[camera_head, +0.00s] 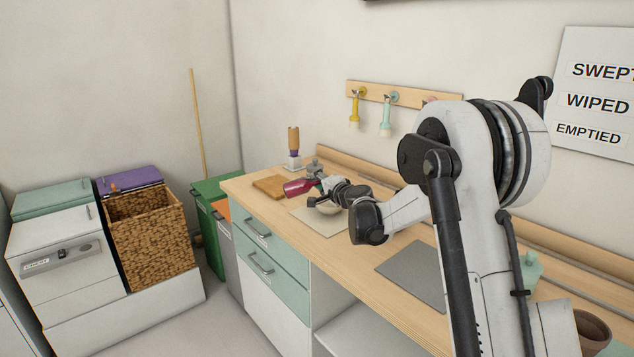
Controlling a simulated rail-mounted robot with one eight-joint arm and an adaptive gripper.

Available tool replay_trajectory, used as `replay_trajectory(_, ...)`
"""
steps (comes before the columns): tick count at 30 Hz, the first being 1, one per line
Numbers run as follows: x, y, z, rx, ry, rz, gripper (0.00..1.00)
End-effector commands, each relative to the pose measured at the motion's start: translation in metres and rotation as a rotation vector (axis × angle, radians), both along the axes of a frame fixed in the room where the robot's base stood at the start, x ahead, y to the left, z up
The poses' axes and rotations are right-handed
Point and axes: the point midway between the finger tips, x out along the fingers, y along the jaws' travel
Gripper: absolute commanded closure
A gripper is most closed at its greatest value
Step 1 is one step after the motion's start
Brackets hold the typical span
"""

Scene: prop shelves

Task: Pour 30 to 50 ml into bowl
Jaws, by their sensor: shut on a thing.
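My gripper (322,186) is shut on a dark pink bottle (298,188) above the wooden counter. The bottle is tilted well over, close to lying flat, with one end pointing left. A pale bowl (328,207) stands below and slightly right of the bottle, on a cream mat (318,222). My gripper and wrist hide part of the bowl. I cannot see any liquid or stream, and the bowl's inside is too small to make out.
A wooden board (270,186) lies left of the mat, with a brush in a holder (293,150) behind. A grey mat (413,273) lies nearer. A green bottle (531,268) and brown pot (592,332) stand at right. Hooks (391,97) hang on the wall.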

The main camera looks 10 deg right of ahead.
Motion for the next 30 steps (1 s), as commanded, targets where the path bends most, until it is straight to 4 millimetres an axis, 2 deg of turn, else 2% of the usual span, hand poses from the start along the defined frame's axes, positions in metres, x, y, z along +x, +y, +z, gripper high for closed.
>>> replay_trajectory(30, 0.0002, -0.0003, -0.0038, 0.042, -0.001, 0.000, 1.00)
